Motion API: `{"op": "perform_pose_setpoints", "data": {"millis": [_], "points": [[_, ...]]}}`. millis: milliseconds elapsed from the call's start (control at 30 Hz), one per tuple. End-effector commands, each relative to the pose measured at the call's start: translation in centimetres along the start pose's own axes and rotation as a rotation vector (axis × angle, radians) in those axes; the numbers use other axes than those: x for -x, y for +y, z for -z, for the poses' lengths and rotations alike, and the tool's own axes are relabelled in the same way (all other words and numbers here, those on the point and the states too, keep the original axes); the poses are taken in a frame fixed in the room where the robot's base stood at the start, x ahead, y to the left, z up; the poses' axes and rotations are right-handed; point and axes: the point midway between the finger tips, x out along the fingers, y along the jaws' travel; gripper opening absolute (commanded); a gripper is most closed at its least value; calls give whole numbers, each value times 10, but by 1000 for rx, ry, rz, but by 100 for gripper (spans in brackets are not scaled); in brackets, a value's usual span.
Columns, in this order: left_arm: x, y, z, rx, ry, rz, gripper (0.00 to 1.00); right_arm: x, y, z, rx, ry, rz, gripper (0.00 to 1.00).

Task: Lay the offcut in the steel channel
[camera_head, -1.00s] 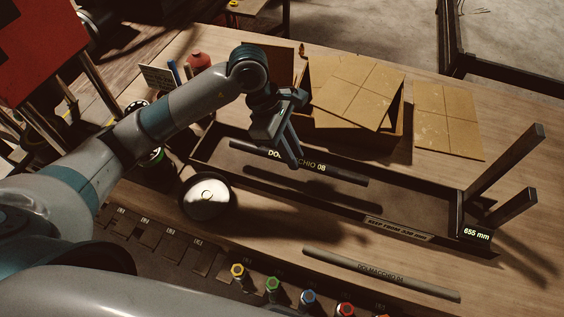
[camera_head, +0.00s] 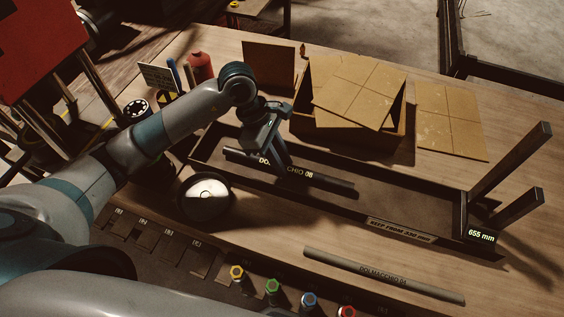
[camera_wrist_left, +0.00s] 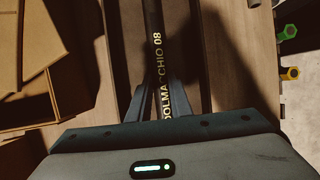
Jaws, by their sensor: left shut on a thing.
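A black hose piece lettered DOLMACCHIO 08 (camera_head: 330,183) is in my left gripper (camera_head: 281,166), whose fingers are shut on it near its middle. In the left wrist view the hose (camera_wrist_left: 154,30) runs away between the two fingers (camera_wrist_left: 168,92). The steel channel (camera_head: 402,222) is a long, dark, shallow tray running from left to right across the bench. The hose is over the left half of the channel, roughly along its length, with its shadow close below. I cannot tell whether it touches the channel floor. My right gripper is not in view.
A grey hose (camera_head: 385,275) lies in front of the channel. Upright posts (camera_head: 508,160) and a 655 mm display (camera_head: 481,236) stand at its right end. A cardboard box (camera_head: 350,125) is behind, a round silver-topped object (camera_head: 207,192) in front left. Coloured fittings (camera_head: 273,288) line the front.

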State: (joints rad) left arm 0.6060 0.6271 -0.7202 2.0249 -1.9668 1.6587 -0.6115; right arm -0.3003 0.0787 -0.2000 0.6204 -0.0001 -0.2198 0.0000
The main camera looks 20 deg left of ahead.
Motion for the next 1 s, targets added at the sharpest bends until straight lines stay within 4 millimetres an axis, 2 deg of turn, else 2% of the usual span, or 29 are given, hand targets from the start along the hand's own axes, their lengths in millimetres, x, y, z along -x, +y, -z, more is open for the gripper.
{"op": "perform_pose_setpoints", "data": {"millis": [500, 533, 600, 1000], "points": [[-7, 1, 3, -1, 0, -2, 0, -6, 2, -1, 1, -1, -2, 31], [-6, 0, 3, 0, 0, -1, 23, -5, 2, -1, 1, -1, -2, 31], [-6, 0, 2, 0, 0, -1, 37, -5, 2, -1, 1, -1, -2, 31], [-4, 0, 2, 0, 0, -1, 37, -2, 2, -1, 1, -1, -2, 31]]}}
